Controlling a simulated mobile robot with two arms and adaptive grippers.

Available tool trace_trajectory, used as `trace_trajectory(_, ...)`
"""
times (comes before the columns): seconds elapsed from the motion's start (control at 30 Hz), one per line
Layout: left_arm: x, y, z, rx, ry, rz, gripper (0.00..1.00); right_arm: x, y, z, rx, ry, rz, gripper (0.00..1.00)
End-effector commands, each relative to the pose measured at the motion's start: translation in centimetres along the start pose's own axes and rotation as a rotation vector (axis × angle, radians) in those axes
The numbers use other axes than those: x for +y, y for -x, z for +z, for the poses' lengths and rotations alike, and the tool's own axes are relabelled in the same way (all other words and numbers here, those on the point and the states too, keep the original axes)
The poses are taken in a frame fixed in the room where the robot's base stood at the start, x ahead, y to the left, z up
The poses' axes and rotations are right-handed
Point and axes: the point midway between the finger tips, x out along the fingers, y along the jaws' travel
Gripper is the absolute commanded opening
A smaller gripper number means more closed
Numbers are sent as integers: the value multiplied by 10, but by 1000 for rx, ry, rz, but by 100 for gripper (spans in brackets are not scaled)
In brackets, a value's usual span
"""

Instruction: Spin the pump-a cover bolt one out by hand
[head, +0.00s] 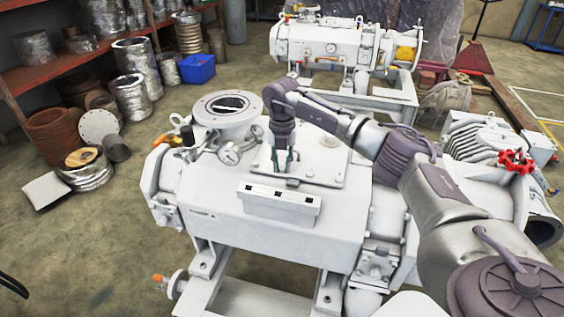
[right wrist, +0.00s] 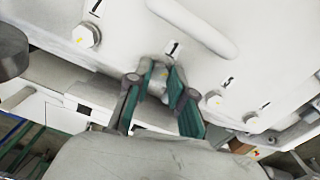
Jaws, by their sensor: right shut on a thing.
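The near white pump (head: 260,232) has a flat cover plate (head: 325,172) on its top. My right gripper (head: 282,170) points down at the plate's left part. In the right wrist view my right gripper (right wrist: 160,88) has its green-padded fingers closed around a bolt head (right wrist: 157,80) at the edge of the cover. A "1" label (right wrist: 172,48) is on the cover next to it. Whether the bolt has risen cannot be told. My left gripper is not in view.
Other bolts (right wrist: 86,36) sit along the cover edge, one more to the right (right wrist: 213,99). A white rectangular tray (head: 280,204) stands in front of the cover. A second pump (head: 325,45) stands behind.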

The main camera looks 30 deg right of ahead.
Motion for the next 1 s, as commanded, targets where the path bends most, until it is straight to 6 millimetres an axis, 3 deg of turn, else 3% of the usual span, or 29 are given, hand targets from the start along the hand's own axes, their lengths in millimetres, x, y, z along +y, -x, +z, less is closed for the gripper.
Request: trace_trajectory(1.0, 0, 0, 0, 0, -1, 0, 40, 0, 0, 0, -1, 964, -1, 0)
